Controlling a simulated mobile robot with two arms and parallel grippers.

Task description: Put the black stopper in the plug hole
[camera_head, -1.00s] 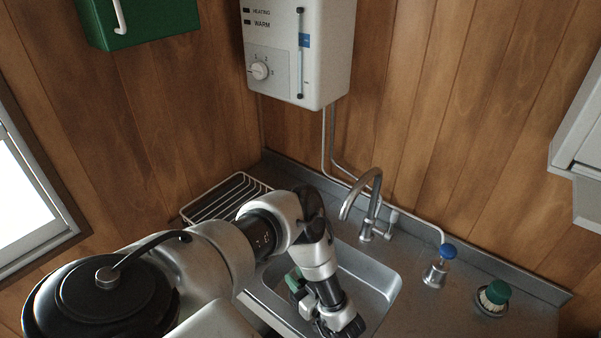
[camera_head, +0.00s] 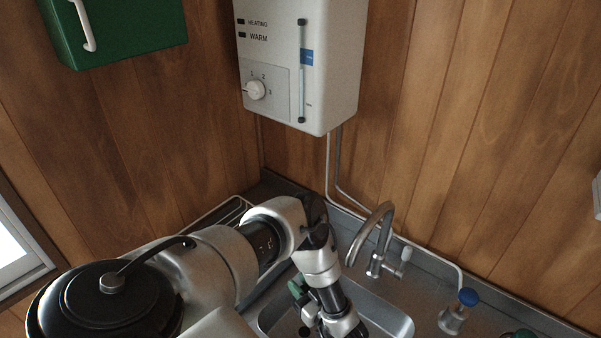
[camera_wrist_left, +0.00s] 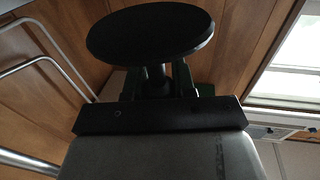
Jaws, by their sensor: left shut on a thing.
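My left gripper (camera_head: 343,326) reaches down into the steel sink (camera_head: 392,322) at the bottom of the head view; its fingertips are cut off or hidden there. In the left wrist view the black stopper (camera_wrist_left: 150,32) shows as a flat round disc on a short stem. The left gripper's fingers (camera_wrist_left: 157,82) are shut on that stem. A small dark round spot (camera_head: 304,331) on the sink floor, left of the gripper, may be the plug hole; it is partly cut off. My right gripper is not in view.
A curved tap (camera_head: 374,235) stands behind the sink, close to the right of my left arm. A blue-topped dispenser (camera_head: 459,308) stands on the counter to the right. A wire rack (camera_head: 225,212) lies behind my arm. A water heater (camera_head: 297,65) hangs above.

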